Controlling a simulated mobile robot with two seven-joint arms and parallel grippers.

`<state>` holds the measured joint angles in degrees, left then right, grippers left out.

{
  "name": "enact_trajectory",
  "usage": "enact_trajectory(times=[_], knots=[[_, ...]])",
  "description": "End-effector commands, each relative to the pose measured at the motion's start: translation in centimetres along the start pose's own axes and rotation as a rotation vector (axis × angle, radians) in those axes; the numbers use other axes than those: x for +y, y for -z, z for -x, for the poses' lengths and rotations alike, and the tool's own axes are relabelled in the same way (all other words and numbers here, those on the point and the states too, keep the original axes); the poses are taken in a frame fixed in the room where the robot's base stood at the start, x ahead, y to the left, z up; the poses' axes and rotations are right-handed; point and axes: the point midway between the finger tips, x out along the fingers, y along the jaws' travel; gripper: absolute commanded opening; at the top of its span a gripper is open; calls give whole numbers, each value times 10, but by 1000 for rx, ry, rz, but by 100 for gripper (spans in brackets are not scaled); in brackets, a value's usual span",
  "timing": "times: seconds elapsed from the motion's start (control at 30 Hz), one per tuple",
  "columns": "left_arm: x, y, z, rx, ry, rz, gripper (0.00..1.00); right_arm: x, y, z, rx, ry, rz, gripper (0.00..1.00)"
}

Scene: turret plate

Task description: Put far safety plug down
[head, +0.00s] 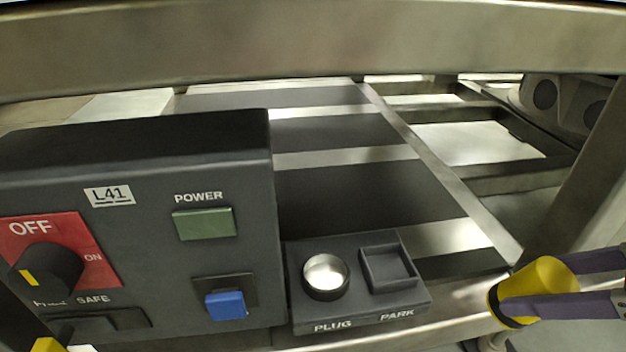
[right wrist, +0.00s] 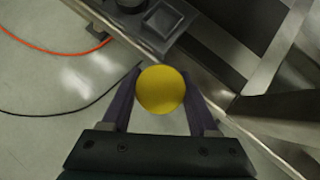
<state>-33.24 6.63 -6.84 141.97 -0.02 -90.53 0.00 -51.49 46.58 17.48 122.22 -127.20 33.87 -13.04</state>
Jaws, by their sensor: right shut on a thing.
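The far safety plug (head: 537,290) is a yellow cylinder with a dark band at its lower left end. My right gripper (head: 566,288) is shut on it at the lower right of the head view, with the plug tilted. In the right wrist view the plug's round yellow end (right wrist: 161,90) sits between the two purple fingers. It is held to the right of the dark plug block, apart from it. The block's round PLUG socket (head: 326,276) and square PARK recess (head: 388,267) both look empty. My left gripper is not in view.
A dark control box (head: 130,150) labelled L41 stands left of the block, with a red OFF/ON switch plate, a green POWER panel and a blue button (head: 225,305). A metal beam (head: 300,45) crosses the top. Cables lie on the floor in the wrist view.

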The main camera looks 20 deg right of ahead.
Motion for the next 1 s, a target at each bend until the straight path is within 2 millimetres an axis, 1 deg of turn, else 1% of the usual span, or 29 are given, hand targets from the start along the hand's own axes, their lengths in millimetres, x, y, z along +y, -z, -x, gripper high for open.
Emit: enact_trajectory(times=[0.03, 0.2, 0.73, 0.77, 0.8, 0.83, 0.9, 1.0], knots=[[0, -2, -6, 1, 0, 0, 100, 0, -9, -9, -7, 1, 6, 0], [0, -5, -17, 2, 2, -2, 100, -1, -34, -30, -6, 1, 4, 0], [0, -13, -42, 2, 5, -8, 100, -1, -105, -87, -2, 2, -2, 0], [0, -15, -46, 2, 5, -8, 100, 0, -103, -94, 2, 1, -3, 0], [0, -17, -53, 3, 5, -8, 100, 0, -94, -106, 5, 0, -7, 0], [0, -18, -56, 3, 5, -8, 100, 0, -92, -111, 5, 0, -5, 0], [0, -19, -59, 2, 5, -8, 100, 0, -88, -121, 5, 0, -4, 0], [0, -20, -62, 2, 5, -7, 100, 0, -86, -127, 4, 1, -3, 0]])
